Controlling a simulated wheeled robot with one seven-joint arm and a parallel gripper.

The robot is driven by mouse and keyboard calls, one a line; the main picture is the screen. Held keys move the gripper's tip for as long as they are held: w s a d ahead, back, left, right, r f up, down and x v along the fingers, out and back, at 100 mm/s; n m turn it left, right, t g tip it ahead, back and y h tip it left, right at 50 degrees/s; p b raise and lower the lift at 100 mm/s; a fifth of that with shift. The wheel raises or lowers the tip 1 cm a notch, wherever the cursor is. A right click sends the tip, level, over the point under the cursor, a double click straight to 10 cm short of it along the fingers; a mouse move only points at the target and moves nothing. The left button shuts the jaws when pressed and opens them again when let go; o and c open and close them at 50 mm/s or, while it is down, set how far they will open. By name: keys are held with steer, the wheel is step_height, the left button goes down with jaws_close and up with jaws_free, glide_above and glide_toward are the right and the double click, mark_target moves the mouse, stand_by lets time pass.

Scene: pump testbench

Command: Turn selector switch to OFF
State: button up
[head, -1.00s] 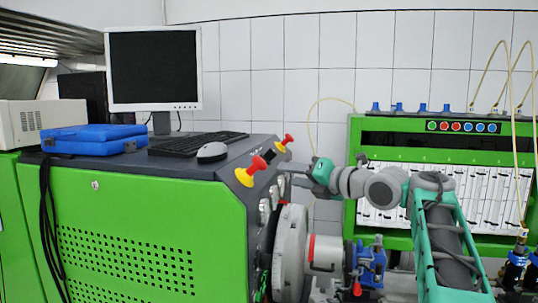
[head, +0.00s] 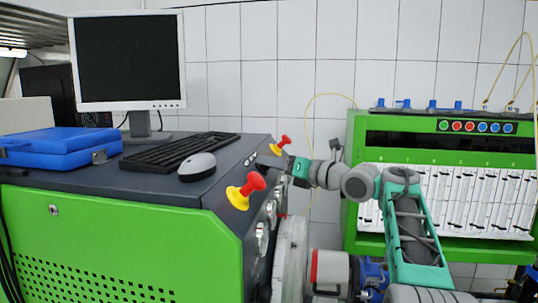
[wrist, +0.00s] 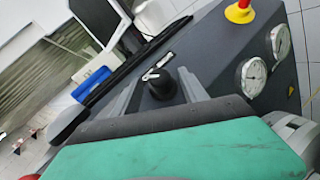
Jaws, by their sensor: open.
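The selector switch (wrist: 160,84) is a black knob on the dark grey sloping panel (wrist: 215,47), with a small pale label (wrist: 165,60) beside it. In the wrist view the two grey fingers of my gripper (wrist: 158,76) are open, and the knob shows between them. I cannot tell whether either finger touches it. In the head view my gripper (head: 282,167) is at the sloping panel, just below the rear red-and-yellow button. The switch cannot be made out there; the gripper covers that area.
Red buttons on yellow bases stand at the front (head: 246,190) and rear (head: 281,145) of the panel. Gauges (wrist: 252,76) sit beside the switch. A keyboard (head: 180,151), mouse (head: 197,167) and monitor (head: 128,60) are on the console top. A green rack (head: 356,150) stands at the right.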

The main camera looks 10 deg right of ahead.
steer(key=shift+x, duration=0.8)
steer(key=shift+w, duration=0.1)
jaws_close()
